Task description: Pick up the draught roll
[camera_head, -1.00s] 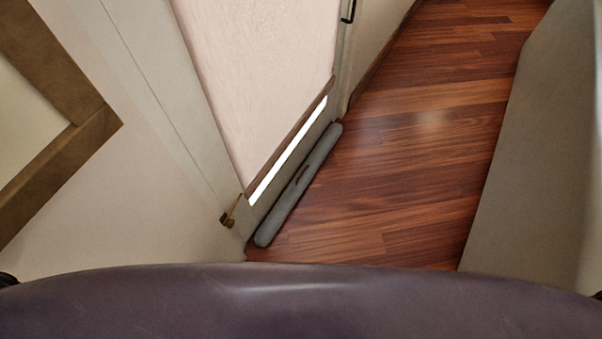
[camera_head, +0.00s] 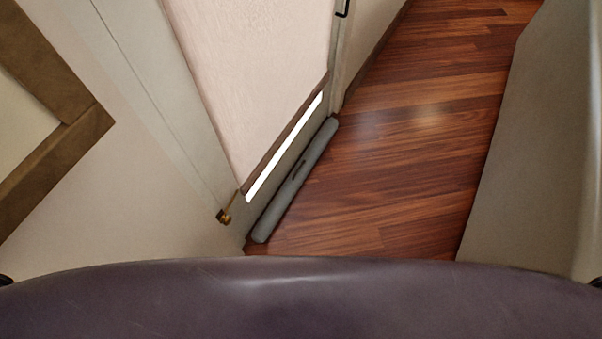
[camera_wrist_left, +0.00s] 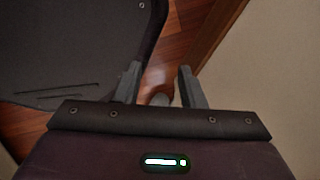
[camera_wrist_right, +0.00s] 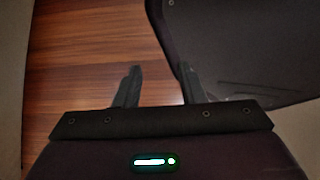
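The draught roll (camera_head: 295,182) is a long grey cylinder with a small dark handle in its middle. In the head view it lies on the wooden floor along the foot of the door, in front of a bright gap. My left gripper (camera_wrist_left: 160,84) is open in the left wrist view, with bare floor and a small pale rounded shape I cannot identify between its fingers. My right gripper (camera_wrist_right: 160,85) is open and empty in the right wrist view, above the wooden floor. Neither gripper shows in the head view.
The door (camera_head: 265,80) and a pale wall with a wooden frame (camera_head: 60,135) stand on the left. A grey-beige upright surface (camera_head: 525,150) bounds the right side. The wooden floor (camera_head: 420,130) between them is clear. A brass fitting (camera_head: 224,215) sits near the roll's near end.

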